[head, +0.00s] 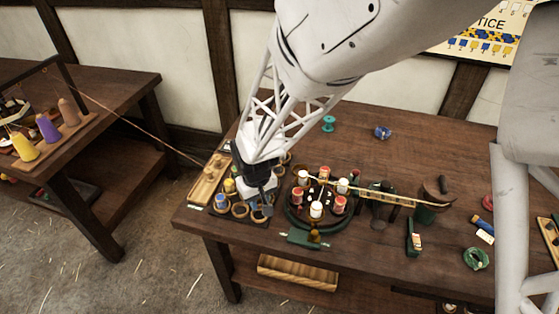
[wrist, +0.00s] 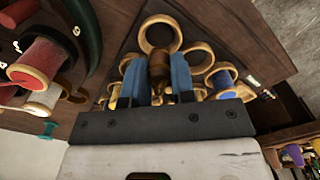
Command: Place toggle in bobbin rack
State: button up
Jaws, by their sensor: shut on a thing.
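My gripper (head: 262,196) is low over the bobbin rack (head: 237,218) at the left end of the table. In the wrist view its two blue fingers (wrist: 158,78) are shut on a brown wooden toggle (wrist: 159,66), which stands between them. The rack's pale wooden rings (wrist: 144,36) lie around and beyond the fingertips; some hold spools, including a blue one. I cannot tell whether the toggle's far end is inside a ring or above it. In the head view the gripper hides the toggle and part of the rack.
A round dark carousel of red and white spools (head: 316,209) stands close right of the rack. A pale wooden tray (head: 207,182) lies to its left. A green tool (head: 305,238) lies near the front edge. The back of the table is mostly clear around a teal spool (head: 328,123).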

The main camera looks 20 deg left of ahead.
aim_at(259, 207)
jog(key=shift+f, duration=1.6)
jog(key=shift+f, duration=0.2)
jog(key=o, duration=0.9)
jog(key=shift+r, duration=0.2)
jog(key=shift+r, duration=6)
